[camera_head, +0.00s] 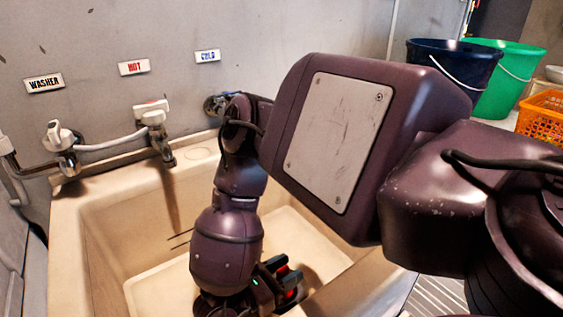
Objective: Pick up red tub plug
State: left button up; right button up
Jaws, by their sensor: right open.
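My right arm reaches in from the right and bends down into the beige tub (112,232). My right gripper (284,278) is low inside the tub, near its front right part, and is open. Small red patches show at its dark fingers; I cannot tell whether they belong to the fingers or to the red tub plug. I cannot make out the plug clearly; my arm hides part of the tub floor. My left gripper is not in view.
A tap (155,118) with a hose stands at the tub's back edge, below wall labels. Another valve (61,138) is at the left. A dark blue bucket (452,68), a green bucket (505,78) and an orange basket (541,119) stand at the back right.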

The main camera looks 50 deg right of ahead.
jog(key=shift+s+d, duration=0.2)
jog(key=shift+d, duration=0.45)
grip_shut()
jog(key=shift+r, duration=0.1)
